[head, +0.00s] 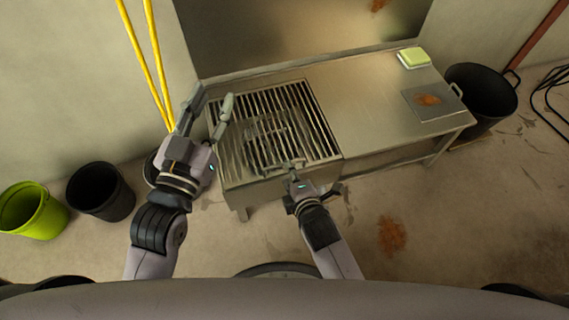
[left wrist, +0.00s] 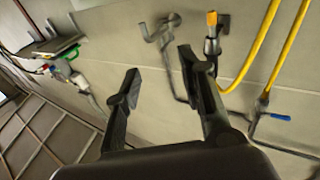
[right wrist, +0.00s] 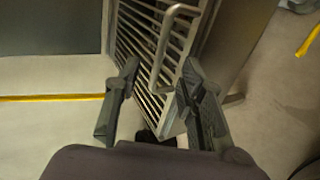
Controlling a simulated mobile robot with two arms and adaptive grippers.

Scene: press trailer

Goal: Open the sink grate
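The sink grate (head: 265,112) is a set of parallel metal bars lying flat over the left part of the steel sink unit. In the right wrist view the grate (right wrist: 137,27) carries a metal loop handle (right wrist: 164,45). My right gripper (head: 294,166) is at the grate's front edge, fingers apart. In its wrist view the handle shows beyond and between the fingertips (right wrist: 160,72); I cannot tell whether they touch it. My left gripper (head: 208,102) is open and empty by the grate's left side. Its wrist view shows its spread fingers (left wrist: 158,75) facing the wall.
A steel worktop (head: 365,105) extends right, with a yellow-green sponge (head: 414,57) and a stained tray (head: 432,101). A black bin (head: 482,90) stands right. Green (head: 32,211) and black (head: 100,191) buckets stand left. Yellow hoses (head: 147,60) hang on the left; taps (left wrist: 212,45) are on the wall.

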